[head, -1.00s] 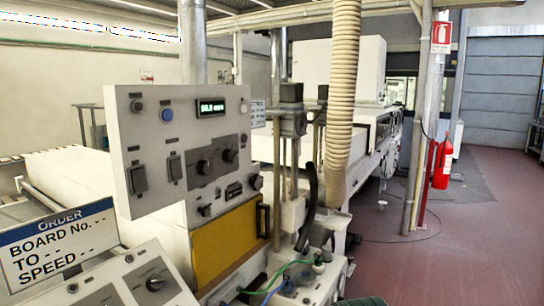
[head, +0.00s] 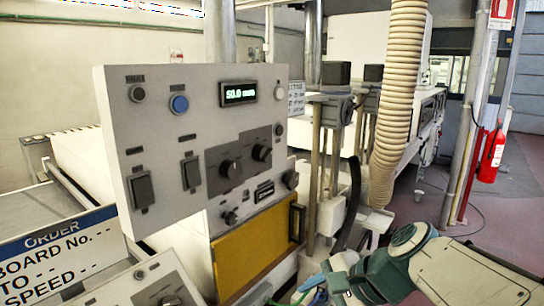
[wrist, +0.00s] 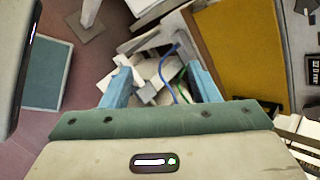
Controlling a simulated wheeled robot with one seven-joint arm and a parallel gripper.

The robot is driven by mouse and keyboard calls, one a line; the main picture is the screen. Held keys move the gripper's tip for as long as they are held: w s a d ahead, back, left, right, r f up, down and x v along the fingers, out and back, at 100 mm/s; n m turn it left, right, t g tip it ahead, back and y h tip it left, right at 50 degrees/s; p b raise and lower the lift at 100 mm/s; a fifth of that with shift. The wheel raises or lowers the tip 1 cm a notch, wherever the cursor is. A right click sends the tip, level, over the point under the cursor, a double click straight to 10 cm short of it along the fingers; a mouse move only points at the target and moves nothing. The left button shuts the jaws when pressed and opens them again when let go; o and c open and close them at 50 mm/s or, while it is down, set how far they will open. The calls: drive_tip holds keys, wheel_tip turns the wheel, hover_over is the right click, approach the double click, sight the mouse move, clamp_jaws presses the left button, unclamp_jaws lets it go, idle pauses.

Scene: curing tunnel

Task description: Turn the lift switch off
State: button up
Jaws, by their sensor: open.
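The grey control panel (head: 205,140) stands at left centre in the head view. Two dark rocker switches sit on its lower left, the left one (head: 141,190) and the right one (head: 191,172). Their small labels are too blurred to read, so I cannot tell which is the lift switch or how either is set. My arm reaches in at the lower right, below and right of the panel. In the wrist view my gripper (wrist: 160,82) is open, with blue fingers apart and nothing held. It is away from the panel switches, which I cannot make out there.
A yellow door (head: 258,252) lies below the panel; it also shows in the wrist view (wrist: 242,50). A ribbed hose (head: 398,100) hangs right of the panel. An order sign (head: 60,250) stands at lower left. A red extinguisher (head: 491,155) is at far right.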

drive_tip(key=w+r+m+t+y, duration=0.4)
drive_tip(key=w+r+m, duration=0.35)
drive_tip(key=r, duration=0.45)
drive_tip(key=m+t+y+p, duration=0.1)
drive_tip(key=m+t+y, duration=0.2)
drive_tip(key=m, duration=0.3)
approach(263, 154)
drive_tip(key=p+x, duration=0.3)
drive_tip(key=x, duration=0.5)
drive_tip(key=shift+w+f, duration=0.25)
drive_tip(key=shift+w, duration=0.3)
drive_tip(key=c, duration=1)
